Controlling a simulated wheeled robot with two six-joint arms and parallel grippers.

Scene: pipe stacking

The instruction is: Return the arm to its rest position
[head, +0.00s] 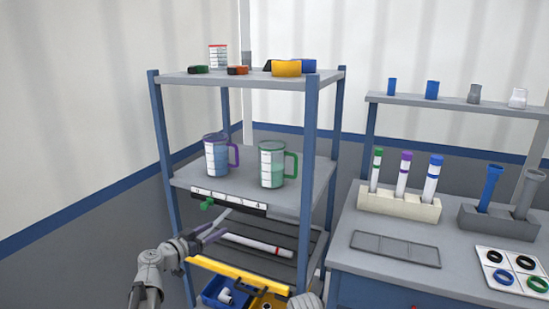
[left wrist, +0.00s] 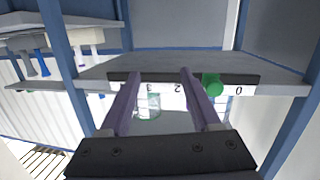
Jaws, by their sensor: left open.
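My left arm reaches in from the lower left in the head view. Its gripper (head: 222,230) is open, with two purple fingers in front of the blue-posted rack, below the middle shelf's front edge. Nothing shows between the fingers. In the left wrist view the open gripper (left wrist: 157,72) points toward a numbered strip (left wrist: 248,90) with a green knob (left wrist: 212,85), seen upside down. That strip (head: 228,202) and knob (head: 207,204) run along the middle shelf's edge in the head view.
A purple-handled jug (head: 216,158) and a green-handled jug (head: 271,166) stand on the middle shelf. Below are a white tube with a red band (head: 258,244), a yellow bar (head: 238,273) and a blue bin (head: 214,296). A bench with a tube rack (head: 400,205) stands right.

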